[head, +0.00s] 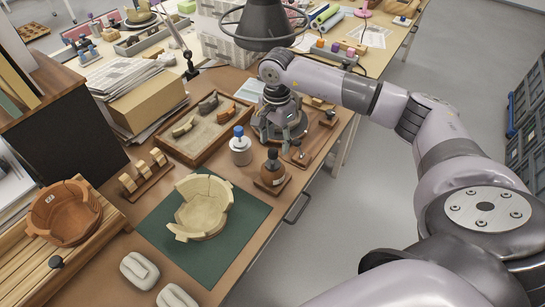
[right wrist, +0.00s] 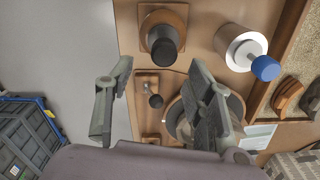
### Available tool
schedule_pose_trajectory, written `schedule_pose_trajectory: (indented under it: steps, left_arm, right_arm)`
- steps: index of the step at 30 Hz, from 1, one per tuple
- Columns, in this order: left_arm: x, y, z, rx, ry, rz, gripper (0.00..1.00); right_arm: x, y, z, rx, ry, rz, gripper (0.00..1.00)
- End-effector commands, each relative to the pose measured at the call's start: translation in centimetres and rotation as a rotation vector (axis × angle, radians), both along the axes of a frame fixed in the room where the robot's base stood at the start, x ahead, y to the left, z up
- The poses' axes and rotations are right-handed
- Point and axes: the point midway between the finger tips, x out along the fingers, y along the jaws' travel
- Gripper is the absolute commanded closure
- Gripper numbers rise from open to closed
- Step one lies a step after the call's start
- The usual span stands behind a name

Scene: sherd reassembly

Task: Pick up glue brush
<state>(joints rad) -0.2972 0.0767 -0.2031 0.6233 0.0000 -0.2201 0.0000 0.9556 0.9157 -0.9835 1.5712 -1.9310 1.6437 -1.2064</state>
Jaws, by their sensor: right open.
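No brush bristles can be made out. The likeliest glue brush is a small dark-knobbed piece (head: 297,153) on a wooden rest, right of the jars. In the right wrist view its dark round end (right wrist: 156,101) shows between the fingers, with clear space on both sides. My right gripper (head: 284,138) is low over the bench beside it, pointing down. It also shows in the right wrist view (right wrist: 158,68), with its fingers spread and nothing between them gripped. The gripper partly hides the rest in the head view. My left gripper is not in view.
A brown bottle with black cap (head: 272,170) and a white jar with blue cap (head: 240,148) stand close by. A sherd tray (head: 180,148) lies left. A pale partial bowl (head: 203,207) sits on a green mat (head: 160,237). The bench edge is close on the right.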

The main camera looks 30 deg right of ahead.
Motion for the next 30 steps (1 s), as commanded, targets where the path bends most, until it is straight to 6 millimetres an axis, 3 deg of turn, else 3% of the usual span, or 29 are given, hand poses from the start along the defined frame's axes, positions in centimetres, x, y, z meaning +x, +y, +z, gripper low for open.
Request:
schedule_pose_trajectory:
  steps: [5, 10, 15, 23, 30]
  left_arm:
    - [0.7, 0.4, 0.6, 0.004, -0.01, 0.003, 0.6]
    - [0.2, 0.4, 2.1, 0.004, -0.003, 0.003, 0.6]
    - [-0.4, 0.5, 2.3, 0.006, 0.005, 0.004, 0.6]
    - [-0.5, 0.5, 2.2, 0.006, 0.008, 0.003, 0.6]
    - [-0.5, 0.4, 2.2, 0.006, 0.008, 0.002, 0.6]
  right_arm:
    - [0.0, 0.3, -1.0, 0.0, 0.001, 0.001, 0.52]
    - [0.0, 1.3, -3.3, 0.002, 0.003, 0.001, 0.52]
    - [0.1, 1.1, -5.4, 0.001, 0.001, -0.002, 0.52]
    - [0.1, 1.1, -5.7, 0.001, -0.001, 0.0, 0.52]
    - [0.1, 1.1, -5.7, 0.0, -0.001, 0.0, 0.67]
